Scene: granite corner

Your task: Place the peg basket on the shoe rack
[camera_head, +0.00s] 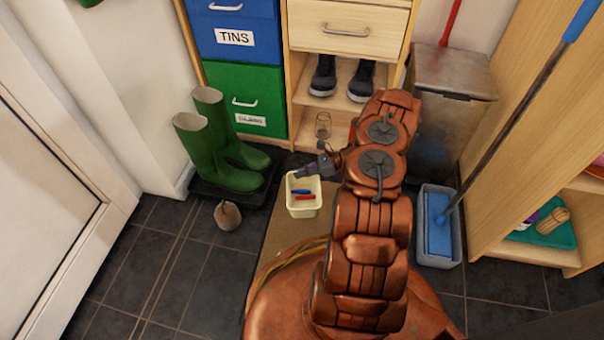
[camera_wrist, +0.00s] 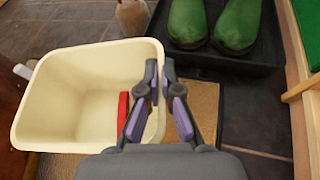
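The peg basket is a cream, open-topped tub (camera_head: 304,207) with red and blue pegs in it, low over the brown mat in the head view. In the wrist view the tub (camera_wrist: 75,95) fills the left side, with a red peg (camera_wrist: 123,108) inside. My gripper (camera_wrist: 160,75) has one finger inside and one outside the tub's right wall, close together on the rim. It also shows at the tub's top edge in the head view (camera_head: 311,172). The shoe rack appears to be the wooden shelf unit (camera_head: 300,92) behind, holding dark shoes. I cannot tell whether the tub touches the mat.
Green boots (camera_head: 225,150) stand on a black tray (camera_head: 232,197) left of the tub. A brown object (camera_head: 228,215) lies before the tray. A glass jar (camera_head: 322,124) stands on the lower shelf. A metal bin (camera_head: 450,90) and grey bucket (camera_head: 455,235) with a mop stand right.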

